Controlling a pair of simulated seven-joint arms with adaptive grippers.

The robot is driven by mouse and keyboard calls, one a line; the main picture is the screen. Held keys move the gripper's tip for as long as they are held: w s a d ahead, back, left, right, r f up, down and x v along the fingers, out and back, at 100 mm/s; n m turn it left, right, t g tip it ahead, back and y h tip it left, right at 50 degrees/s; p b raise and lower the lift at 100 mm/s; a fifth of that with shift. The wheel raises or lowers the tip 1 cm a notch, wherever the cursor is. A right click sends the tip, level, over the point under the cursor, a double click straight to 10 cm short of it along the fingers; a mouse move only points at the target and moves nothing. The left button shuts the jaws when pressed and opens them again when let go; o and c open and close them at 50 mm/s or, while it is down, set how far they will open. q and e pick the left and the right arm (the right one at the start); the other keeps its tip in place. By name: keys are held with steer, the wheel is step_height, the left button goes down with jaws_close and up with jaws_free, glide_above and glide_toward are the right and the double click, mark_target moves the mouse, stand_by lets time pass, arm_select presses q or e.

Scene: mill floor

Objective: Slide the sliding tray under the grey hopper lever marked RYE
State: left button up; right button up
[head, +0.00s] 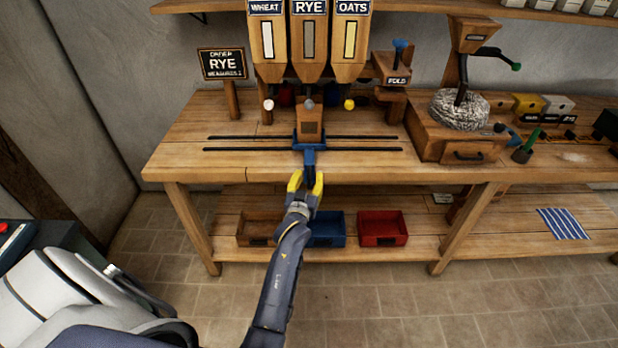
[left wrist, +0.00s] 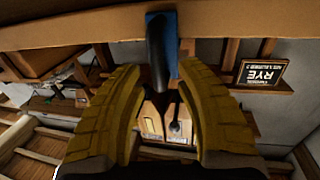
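The sliding tray (head: 310,138) is a blue carriage on two dark rails. It bears a wooden box (head: 310,115). The RYE hopper (head: 309,45) is the middle of three, with a grey lever knob (head: 309,104). The tray and box appear in line below that knob. My left gripper (head: 307,180) has yellow fingers apart, one on each side of the handle's end, with gaps showing. My right gripper is out of view.
A white knob (head: 268,104) and a yellow knob (head: 349,104) flank the grey one. An order sign (head: 222,64) reads RYE, measures 2. A mill (head: 458,140) stands right of the rails. Bins, including a red one (head: 382,229), sit on the lower shelf.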

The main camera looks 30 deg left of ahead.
arm_select(q)
steer(key=v, duration=0.7)
stand_by(0.4)
steer(key=d+f+m+g+h, duration=0.2)
steer(key=d+f, duration=0.2)
steer(key=f, duration=0.9)
steer(key=s+d+f+m+g+h, duration=0.1)
steer(key=s+d+f+g, duration=0.1)
steer(key=s+f, duration=0.5)
steer(key=s+d+f+m+g+h, duration=0.15)
steer(key=s+f, duration=0.25)
steer(key=f, duration=0.7)
steer(key=s+d+f+g+h, duration=0.1)
steer(key=s+d+f+g, duration=0.3)
steer(key=f, duration=0.6)
steer(key=s+a+f+m+g, duration=0.1)
steer(key=s+f, duration=0.5)
steer(key=s, duration=0.3)
steer(key=s+f+g, duration=0.1)
steer(key=s+f, duration=0.5)
steer(key=s, duration=0.3)
steer(key=s+a+f+m+g, duration=0.1)
steer(key=s+a+f+g, duration=0.1)
steer(key=s, duration=0.9)
steer(key=s+a+f+g, duration=0.2)
steer(key=s+f, duration=0.3)
steer(key=s, duration=0.6)
steer(key=shift+m, duration=0.35)
